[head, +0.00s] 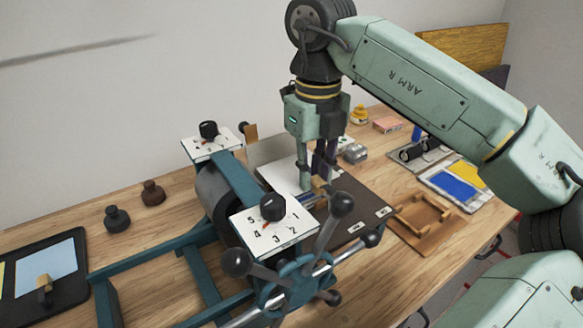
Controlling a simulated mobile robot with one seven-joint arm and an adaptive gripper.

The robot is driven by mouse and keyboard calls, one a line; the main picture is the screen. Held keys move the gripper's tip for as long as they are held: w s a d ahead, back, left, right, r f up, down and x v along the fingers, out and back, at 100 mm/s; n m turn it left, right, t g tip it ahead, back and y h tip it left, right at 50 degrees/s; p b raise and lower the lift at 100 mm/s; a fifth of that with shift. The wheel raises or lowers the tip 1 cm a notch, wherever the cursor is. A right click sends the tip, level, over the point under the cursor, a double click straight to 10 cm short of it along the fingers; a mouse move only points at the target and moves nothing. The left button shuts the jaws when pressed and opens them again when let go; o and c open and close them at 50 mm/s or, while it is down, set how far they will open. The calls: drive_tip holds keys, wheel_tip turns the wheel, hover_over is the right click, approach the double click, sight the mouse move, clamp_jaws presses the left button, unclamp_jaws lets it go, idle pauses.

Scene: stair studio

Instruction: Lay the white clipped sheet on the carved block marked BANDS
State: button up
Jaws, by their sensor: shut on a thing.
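My gripper (317,188) points down behind the press and is shut on the small tan clip (321,185) of the white sheet. The white sheet (283,176) lies low and nearly flat over the left part of a dark board (362,198). It is partly hidden by my fingers and the press. I cannot tell whether it touches what is under it. A little blue shows beside the fingertips, in front of the sheet. Small white labels sit on the board's right edge, too small to read. I cannot make out a block marked BANDS.
A press with a roller (213,190), numbered dials (273,228) and a knobbed wheel (300,275) stands close in front. A black tray (72,292) with a light blue clipped sheet is at left. A wooden frame (424,221) and colour trays (452,187) are at right.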

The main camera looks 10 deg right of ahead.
drive_tip(key=shift+f+b, duration=2)
drive_tip(key=shift+f, duration=0.8)
drive_tip(key=shift+f+b, duration=0.15)
drive_tip(key=shift+b, duration=0.25)
drive_tip(key=o, duration=0.8)
drive_tip(key=shift+o, duration=0.2)
drive_tip(key=shift+r, duration=0.2)
drive_tip(key=shift+r+p, duration=2.7)
drive_tip(key=shift+r, duration=1.2)
